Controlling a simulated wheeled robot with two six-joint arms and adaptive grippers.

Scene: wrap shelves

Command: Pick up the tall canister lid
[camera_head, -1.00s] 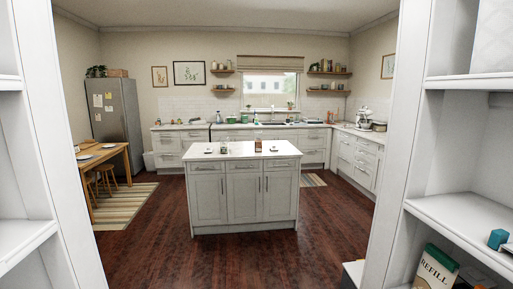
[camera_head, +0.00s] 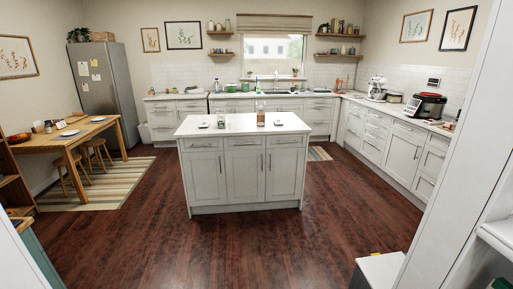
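Two canister-like jars stand on the white top of the kitchen island (camera_head: 240,127), straight ahead. One is a clear jar (camera_head: 221,118) on the left; the other is a taller, brownish jar (camera_head: 261,115) near the middle. A small flat dark-and-white item (camera_head: 204,125) lies to the left of the jars. Another small flat item (camera_head: 278,121) lies to the right. They are too small to tell whether either is the tall canister lid. Neither of my grippers shows in the view.
Open dark wood floor (camera_head: 240,235) lies before the island. A white shelf wall (camera_head: 455,180) stands close on the right, with a low white box (camera_head: 385,270) beside it. A wooden table (camera_head: 75,134) and stools stand at left. Counters line the back and right.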

